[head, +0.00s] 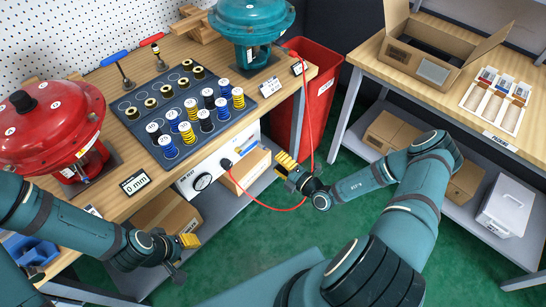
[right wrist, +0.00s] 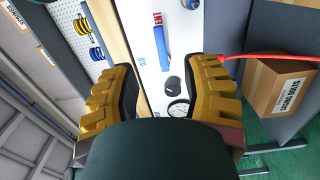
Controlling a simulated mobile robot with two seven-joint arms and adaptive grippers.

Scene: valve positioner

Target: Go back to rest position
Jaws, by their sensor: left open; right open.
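My right gripper (head: 287,163) is in front of the left bench, near the white test unit (head: 212,172). Its yellow-padded fingers (right wrist: 163,88) stand wide apart in the right wrist view, with nothing held between them. The unit's white panel and round gauge (right wrist: 178,107) show beyond the fingers. My left gripper (head: 187,242) is low in front of the left bench, close to a cardboard box on its shelf. It looks small and partly turned away, with no object visible in it.
The left bench holds a red actuator (head: 50,125), a teal actuator (head: 250,25) and a dark tray (head: 185,110) of springs. A red hose (head: 310,115) hangs near my right gripper. A red bin (head: 318,90) and right table (head: 400,72) stand behind. Green floor (head: 245,240) is open between.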

